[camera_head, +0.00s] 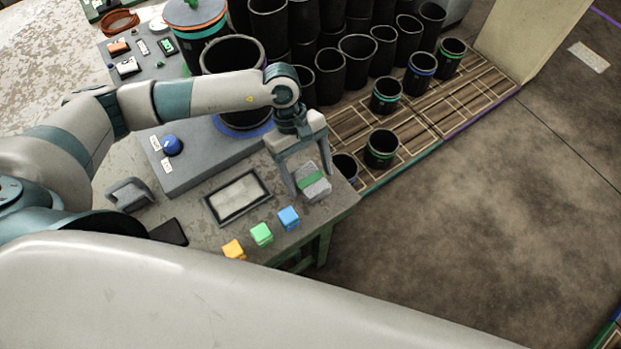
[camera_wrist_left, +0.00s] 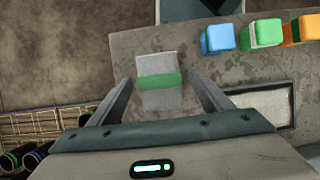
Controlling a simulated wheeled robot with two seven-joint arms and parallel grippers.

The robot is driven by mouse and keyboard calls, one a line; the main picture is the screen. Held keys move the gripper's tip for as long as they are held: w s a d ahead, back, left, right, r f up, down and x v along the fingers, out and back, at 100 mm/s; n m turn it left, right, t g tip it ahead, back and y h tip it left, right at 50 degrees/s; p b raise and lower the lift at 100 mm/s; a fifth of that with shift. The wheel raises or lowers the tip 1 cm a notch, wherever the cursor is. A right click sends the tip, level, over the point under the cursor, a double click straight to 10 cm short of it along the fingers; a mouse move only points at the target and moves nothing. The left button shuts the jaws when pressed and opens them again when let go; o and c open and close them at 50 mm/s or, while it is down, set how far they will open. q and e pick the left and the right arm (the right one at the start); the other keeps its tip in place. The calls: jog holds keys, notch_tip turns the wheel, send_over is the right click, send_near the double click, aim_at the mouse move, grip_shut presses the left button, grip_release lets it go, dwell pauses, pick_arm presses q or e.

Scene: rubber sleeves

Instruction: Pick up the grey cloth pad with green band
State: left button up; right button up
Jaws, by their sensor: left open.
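The grey cloth pad with a green band (camera_head: 312,183) lies on the worktable near its right corner. In the left wrist view the pad (camera_wrist_left: 157,66) sits between the two finger lines, a little beyond the fingertips. My left gripper (camera_head: 308,190) points down over the pad with its fingers apart, one on each side of it. In the left wrist view my left gripper (camera_wrist_left: 160,85) is open and empty. I cannot tell whether the fingers touch the pad. My right gripper is not in view.
Blue (camera_head: 289,217), green (camera_head: 261,233) and orange (camera_head: 233,249) blocks stand along the table's front edge. A framed light panel (camera_head: 238,197) lies left of the pad. A grey machine with a blue knob (camera_head: 172,145) is behind. Several black sleeves (camera_head: 381,148) stand on slatted pallets.

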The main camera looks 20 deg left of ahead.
aim_at(311, 180)
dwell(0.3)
pick_arm(q)
jog(key=c, duration=1.1)
jog(key=shift+c, duration=0.2)
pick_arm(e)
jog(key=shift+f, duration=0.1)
